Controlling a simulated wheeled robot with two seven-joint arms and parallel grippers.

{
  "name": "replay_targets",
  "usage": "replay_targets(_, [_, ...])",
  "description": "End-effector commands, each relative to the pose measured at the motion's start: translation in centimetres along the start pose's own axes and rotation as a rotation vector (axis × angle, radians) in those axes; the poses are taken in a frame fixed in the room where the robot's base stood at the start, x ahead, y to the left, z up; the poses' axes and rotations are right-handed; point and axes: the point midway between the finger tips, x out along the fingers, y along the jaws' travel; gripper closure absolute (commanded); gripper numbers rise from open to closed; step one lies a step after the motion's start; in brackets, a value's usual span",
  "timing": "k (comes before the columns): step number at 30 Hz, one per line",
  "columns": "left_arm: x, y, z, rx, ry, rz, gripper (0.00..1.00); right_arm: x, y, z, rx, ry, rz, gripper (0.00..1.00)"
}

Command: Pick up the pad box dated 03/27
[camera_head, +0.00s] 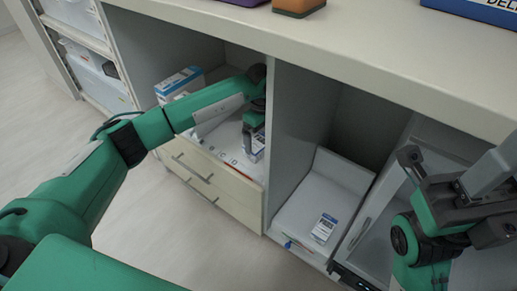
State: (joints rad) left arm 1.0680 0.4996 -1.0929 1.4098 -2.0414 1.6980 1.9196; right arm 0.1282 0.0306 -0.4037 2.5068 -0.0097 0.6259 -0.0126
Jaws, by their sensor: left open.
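My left arm reaches into the left open compartment, and my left gripper (254,136) points down there, open. A small white and blue box (258,149) is right at its fingertips, partly hidden by the gripper. A larger blue and white box (180,82) stands further left in the same compartment, partly behind my arm. Another small white box with a blue top edge (324,228) lies in the right compartment. No date is legible on any box. My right gripper (440,180) is at the right edge; I cannot tell its jaw state.
The pale countertop (380,75) overhangs the compartments. A grey divider (293,140) stands just right of my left gripper. Drawers (210,178) are below the left compartment. White bins (95,75) are at the far left. The floor at lower middle is clear.

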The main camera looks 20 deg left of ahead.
Motion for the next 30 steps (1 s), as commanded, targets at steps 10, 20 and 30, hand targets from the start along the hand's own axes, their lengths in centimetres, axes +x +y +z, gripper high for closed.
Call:
replay_targets(10, [4.0, 0.4, 0.2, 0.0, 0.001, 0.002, 0.0, 0.5, -1.4, -0.2, 0.038, 0.051, -0.023, 0.64])
replay_targets(20, [5.0, 0.3, 0.2, 0.0, 0.0, 0.001, 0.0, 1.1, -1.4, -0.2, 0.041, 0.062, -0.022, 0.64])
replay_targets(30, [4.9, 0.3, 0.2, 0.0, 0.0, 0.001, 0.38, 1.1, -1.4, -0.2, 0.041, 0.063, -0.022, 0.64])
